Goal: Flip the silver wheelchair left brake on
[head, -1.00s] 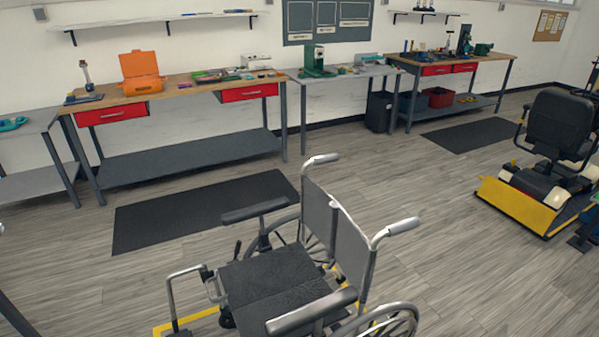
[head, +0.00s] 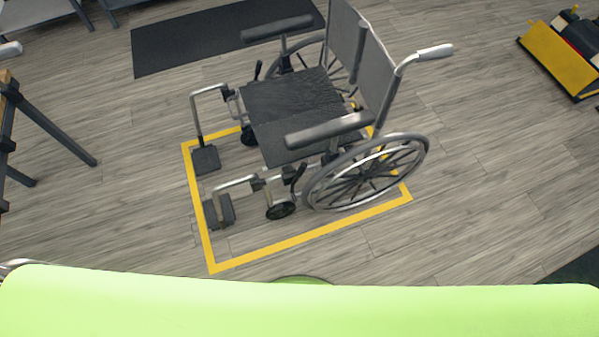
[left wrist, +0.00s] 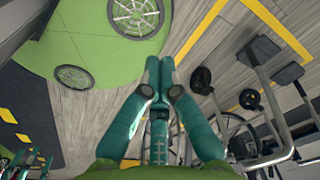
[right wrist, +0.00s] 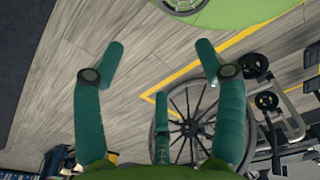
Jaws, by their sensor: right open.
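The silver wheelchair (head: 292,100) stands upright on the floor inside a yellow outline. It faces left in the head view, so its left side is nearer me. A dark lever, apparently the left brake (head: 299,173), is just ahead of the near large wheel (head: 366,172); its setting is too small to tell. My left gripper (left wrist: 160,63) has its fingertips together with nothing visible between them; parts of the wheelchair (left wrist: 270,95) are to its right. My right gripper (right wrist: 160,60) is open and empty. The large wheel (right wrist: 187,125) shows beyond its fingers, apart from them. Neither gripper shows in the head view.
A yellow floor outline (head: 300,240) surrounds the wheelchair. A dark mat (head: 200,40) lies behind it. Table legs (head: 50,130) stand at the left, and a yellow-fronted machine (head: 560,55) is at upper right. The floor between me and the near wheel is clear.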

